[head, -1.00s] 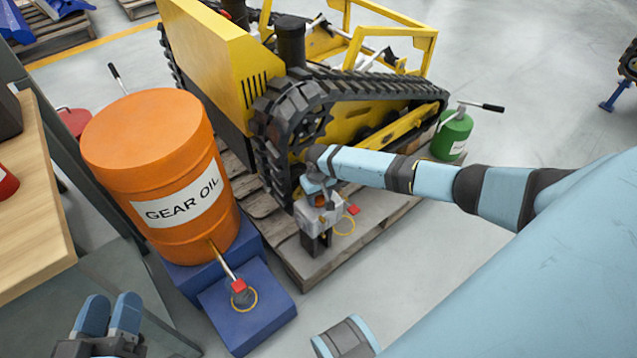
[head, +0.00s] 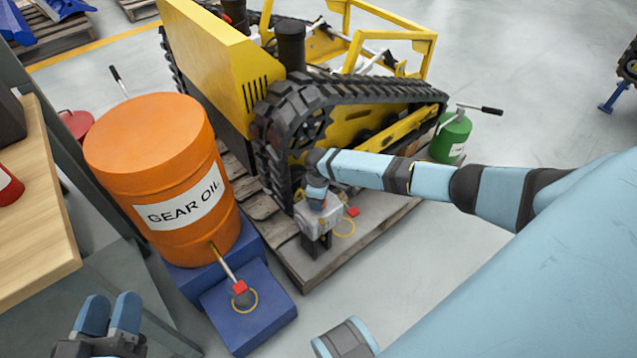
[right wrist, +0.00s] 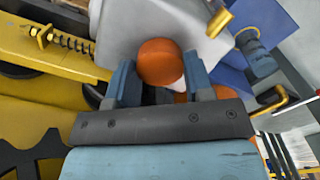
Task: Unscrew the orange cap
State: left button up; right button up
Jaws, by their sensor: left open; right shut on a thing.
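The orange cap (right wrist: 158,62) shows in the right wrist view as a round orange piece between the two blue fingers of my right gripper (right wrist: 160,78). That gripper is shut on it. Beside the cap is a light grey housing (right wrist: 125,28). In the head view the housing (head: 308,224) stands low beside the track, and my right gripper (head: 318,200) comes down on it from above, hiding the cap there. My left gripper (head: 109,312) is open and empty at the bottom left, well away from the housing.
An orange gear oil drum (head: 158,150) stands on a blue stand (head: 245,318) with a spout at its front. A yellow tracked carrier (head: 400,128) rests on a wooden pallet (head: 318,276). A green can (head: 452,138) is behind. A wooden bench (head: 38,215) is at left.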

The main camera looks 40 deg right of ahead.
jog(key=n, duration=0.9)
jog(key=shift+n+b, duration=0.3)
jog(key=shift+n, duration=0.1)
jog(key=shift+s, duration=0.1)
jog(key=o, duration=0.8)
